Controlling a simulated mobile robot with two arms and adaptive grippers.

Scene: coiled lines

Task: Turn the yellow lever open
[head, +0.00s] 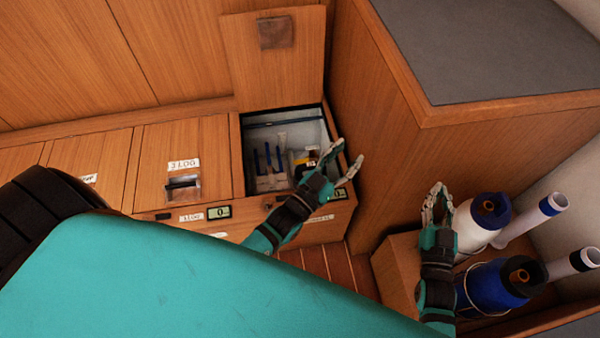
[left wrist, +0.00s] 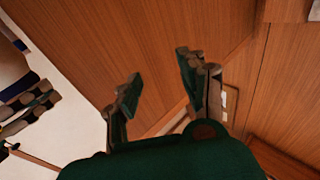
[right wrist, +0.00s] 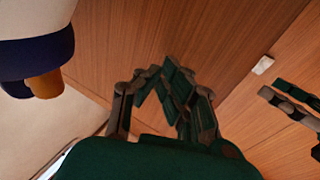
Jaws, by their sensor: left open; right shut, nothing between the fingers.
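A small yellow patch (head: 301,166) shows inside the open compartment (head: 252,121) in the head view, beside my left gripper; I cannot tell whether it is the yellow lever. My left gripper (head: 347,158) is open and empty over the compartment's right edge; its spread fingers show in the left wrist view (left wrist: 160,70). The gripper hides part of the compartment's right side. My right gripper (head: 437,192) is shut and empty, left of the white bottle-like container; its fingers meet in the right wrist view (right wrist: 160,78).
A wooden lid (head: 285,75) stands raised behind the compartment. A lid marked "3 LOG" (head: 160,145) is closed to its left. A tall wooden cabinet (head: 400,150) rises on the right. White (head: 475,222) and blue (head: 490,290) containers stand in a bin at lower right.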

